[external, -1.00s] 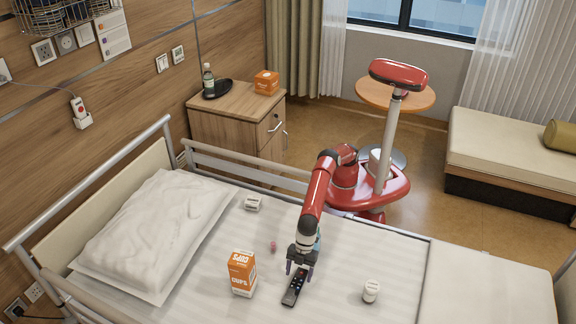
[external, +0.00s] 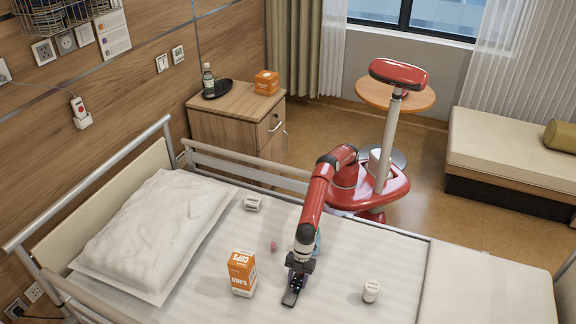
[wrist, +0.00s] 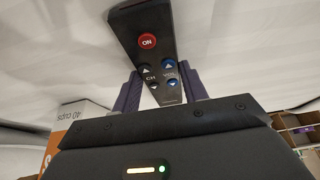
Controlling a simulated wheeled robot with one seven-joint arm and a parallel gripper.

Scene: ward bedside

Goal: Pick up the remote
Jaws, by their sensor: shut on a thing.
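The remote (external: 290,297) is dark, with a red ON button and several smaller buttons that show in the wrist view (wrist: 147,28). In the external view it is at the bed's middle, partly hidden under my gripper (external: 297,277). My gripper's two purple fingers stand on either side of the remote in the wrist view (wrist: 160,92), shut on it. I cannot tell whether the remote is clear of the sheet.
An orange and white cups box (external: 242,273) stands on the bed just left of my gripper. A white bottle (external: 371,291) is to the right. A small pink item (external: 274,246) and a white container (external: 253,203) lie farther back. A bed rail (external: 245,167) runs along the far side.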

